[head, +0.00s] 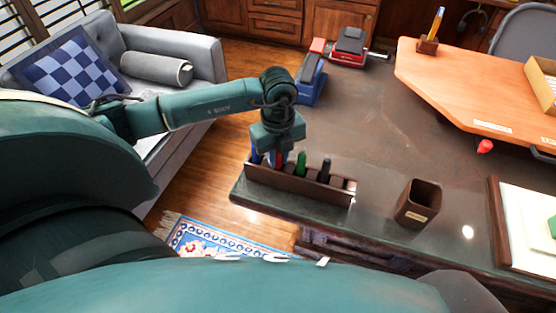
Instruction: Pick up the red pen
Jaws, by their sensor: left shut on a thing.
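The red pen (279,159) stands in a brown slotted pen rack (327,188) at the near left edge of the dark desk. My left gripper (276,151) is right above the rack, pointing down, and is shut on the red pen. The gripper hides the pen's upper part and the rack wall hides its lower end. A blue pen (256,157) stands to the left. A green pen (301,162) and a black pen (325,168) stand to the right in the same rack. My right gripper is not in view.
A brown square cup (418,204) stands right of the rack. A blue stapler-like object (312,82) and a red one (345,50) lie farther back. An orange wooden board (475,83) is at right. A grey sofa (205,62) is at left. The desk's middle is clear.

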